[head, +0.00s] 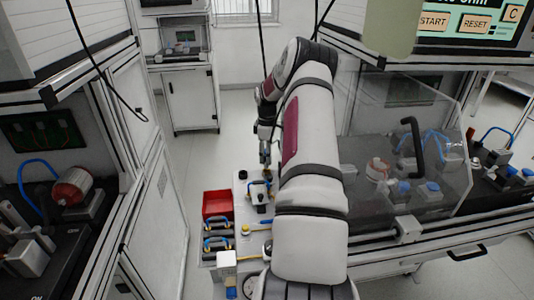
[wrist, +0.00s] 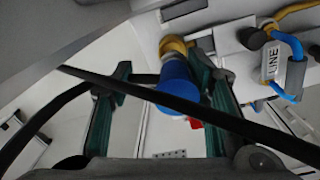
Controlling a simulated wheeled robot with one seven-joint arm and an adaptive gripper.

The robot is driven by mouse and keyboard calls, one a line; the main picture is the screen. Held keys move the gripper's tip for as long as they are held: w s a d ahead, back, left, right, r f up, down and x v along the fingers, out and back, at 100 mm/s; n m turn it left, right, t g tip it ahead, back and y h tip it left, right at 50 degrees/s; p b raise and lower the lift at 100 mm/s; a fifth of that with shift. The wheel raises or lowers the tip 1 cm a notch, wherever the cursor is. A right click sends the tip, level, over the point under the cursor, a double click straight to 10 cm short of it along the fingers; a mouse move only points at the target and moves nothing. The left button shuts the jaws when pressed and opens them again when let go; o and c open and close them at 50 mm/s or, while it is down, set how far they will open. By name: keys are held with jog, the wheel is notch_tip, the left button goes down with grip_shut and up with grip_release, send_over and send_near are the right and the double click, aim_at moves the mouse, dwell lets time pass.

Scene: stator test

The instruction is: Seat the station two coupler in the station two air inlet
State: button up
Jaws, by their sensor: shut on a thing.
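In the wrist view my gripper (wrist: 165,80) has its two teal fingers around a blue cylindrical coupler (wrist: 178,92), which sits close to the right finger. A brass-yellow round piece (wrist: 174,45) is at the coupler's far end; I cannot tell whether it belongs to the coupler or to an inlet. A dark cable crosses in front of the coupler and hides part of it. In the head view my gripper (head: 265,155) points down above a white bench, and the coupler is too small to make out. I cannot identify the station two air inlet for certain.
A block labelled LINE (wrist: 271,62) with blue and yellow hoses is at the right of the wrist view. In the head view a red bin (head: 217,204) and blue-handled items (head: 216,243) lie left of my arm. A clear guard (head: 400,130) stands to the right.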

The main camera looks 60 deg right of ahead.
jog(key=shift+f+b, duration=0.5)
jog(key=shift+f, duration=1.05)
dwell(0.7)
jog(key=o, duration=1.3)
jog(key=r, duration=1.2)
jog(key=shift+s+a, duration=0.1)
jog(key=shift+a, duration=0.1)
